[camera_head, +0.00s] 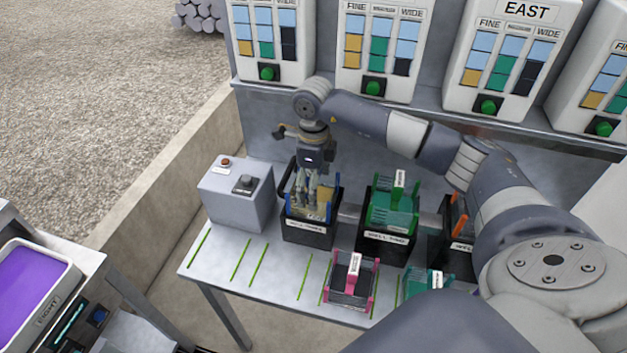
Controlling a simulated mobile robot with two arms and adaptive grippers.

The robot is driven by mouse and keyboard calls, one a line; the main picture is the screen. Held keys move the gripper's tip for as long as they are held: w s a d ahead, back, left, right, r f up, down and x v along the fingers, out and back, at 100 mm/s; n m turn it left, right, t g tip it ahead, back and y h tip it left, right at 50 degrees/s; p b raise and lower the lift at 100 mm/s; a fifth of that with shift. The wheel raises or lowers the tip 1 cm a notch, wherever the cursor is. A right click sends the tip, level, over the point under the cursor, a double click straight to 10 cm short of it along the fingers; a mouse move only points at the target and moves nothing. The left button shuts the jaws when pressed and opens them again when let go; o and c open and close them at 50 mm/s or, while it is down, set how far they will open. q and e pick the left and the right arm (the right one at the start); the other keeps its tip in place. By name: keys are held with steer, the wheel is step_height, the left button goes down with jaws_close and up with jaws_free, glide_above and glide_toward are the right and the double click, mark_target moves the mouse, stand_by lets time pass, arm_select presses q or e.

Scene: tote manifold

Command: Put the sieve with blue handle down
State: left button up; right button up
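The sieve with blue handle (331,211) sits in or just over the leftmost black well (308,236) on the bench. Its blue side parts and a yellowish middle show. My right gripper (313,203) reaches in from the right and points down, with its fingers at the top middle of this sieve. The fingers hide the sieve's centre, so I cannot tell whether they are closed on it. I also cannot tell whether the sieve is fully seated. My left gripper is not in view.
A green sieve (392,215) sits in the middle well (386,247); an orange-handled one (459,216) is right of it. A pink-framed sieve (350,281) stands at the bench front. A grey button box (236,194) is close left. The bench (228,258) is clear at front left, with green lines.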

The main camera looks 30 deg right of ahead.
steer(key=shift+f, duration=0.15)
steer(key=o, duration=1)
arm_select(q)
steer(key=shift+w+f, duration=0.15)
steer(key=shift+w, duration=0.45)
arm_select(e)
steer(key=shift+r, duration=0.25)
steer(key=shift+w+r, duration=0.1)
steer(key=shift+r, duration=0.2)
step_height(320, 180, up, 11)
steer(key=b, duration=0.3)
steer(key=shift+r, duration=0.2)
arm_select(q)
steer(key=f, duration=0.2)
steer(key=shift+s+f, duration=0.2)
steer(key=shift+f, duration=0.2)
